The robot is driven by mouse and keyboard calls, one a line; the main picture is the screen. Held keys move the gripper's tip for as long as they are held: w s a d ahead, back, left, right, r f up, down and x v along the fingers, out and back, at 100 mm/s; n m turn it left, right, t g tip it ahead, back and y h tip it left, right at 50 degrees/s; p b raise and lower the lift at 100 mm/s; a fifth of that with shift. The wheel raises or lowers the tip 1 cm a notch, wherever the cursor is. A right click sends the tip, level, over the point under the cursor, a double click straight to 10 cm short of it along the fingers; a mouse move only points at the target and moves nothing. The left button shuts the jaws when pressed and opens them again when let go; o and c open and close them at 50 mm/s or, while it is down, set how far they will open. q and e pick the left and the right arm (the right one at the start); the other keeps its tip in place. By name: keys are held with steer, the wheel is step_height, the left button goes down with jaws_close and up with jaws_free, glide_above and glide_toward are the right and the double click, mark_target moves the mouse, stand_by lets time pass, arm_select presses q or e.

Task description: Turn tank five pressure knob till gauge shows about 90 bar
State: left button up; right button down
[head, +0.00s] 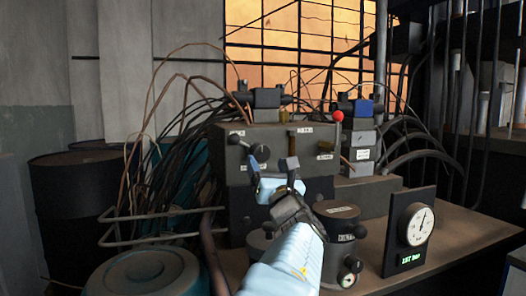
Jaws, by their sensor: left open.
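My left gripper (272,170) is open in the middle of the head view, its fingers spread and pointing toward the grey machine block (285,137). A round dark knob (261,153) shows just above and between the fingertips; I cannot tell whether they touch it. A round white gauge (415,225) stands on a black panel at the right, its needle pointing to the upper right. The green display (409,259) below it reads about 137 bar, but the digits are small. Small labels are too blurred to tell which knob is tank five's. My right gripper is not in view.
A dark labelled cylinder (340,212) with small knobs (350,265) stands right of my left arm. A red ball-topped lever (338,116) rises behind. Hoses and cables crowd both sides. A teal drum lid (145,272) is at lower left. The bench (465,228) has free room right of the gauge.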

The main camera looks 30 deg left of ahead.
mark_target(262, 154)
arm_select(q)
steer(key=p+x, duration=0.1)
steer(key=x, duration=0.4)
steer(key=shift+w+a+r, duration=0.15)
steer(key=shift+w+a, duration=0.1)
steer(key=shift+a, duration=0.05)
steer(key=c, duration=1)
steer(key=shift+c, duration=0.2)
